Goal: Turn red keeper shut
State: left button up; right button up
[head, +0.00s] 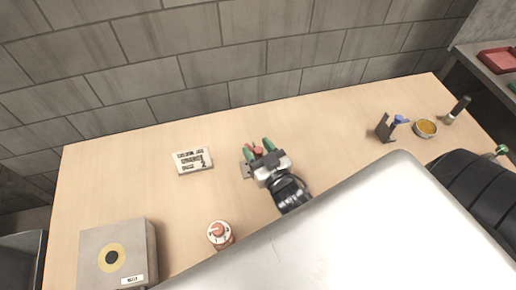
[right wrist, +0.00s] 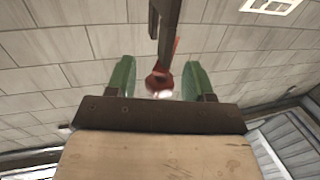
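The red keeper (head: 258,151) is a small red part on a grey metal mount (head: 246,170) near the middle of the wooden table. My right gripper (head: 258,149) is over it, with one green fingertip on each side. In the right wrist view the red keeper (right wrist: 158,82) shows between the two green fingers (right wrist: 160,77), with a gap on both sides, so the gripper is open around it. A dark bar (right wrist: 165,25) runs up from the red part in that view. My gripper hides part of the mount. My left gripper is not in view.
A dark bracket (head: 385,127) and a yellow-filled bowl (head: 426,127) are at right. A brick wall is behind.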

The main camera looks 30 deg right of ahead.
jog(key=s+b, duration=0.2)
jog(key=s, duration=0.9)
jog(key=shift+w, duration=0.15)
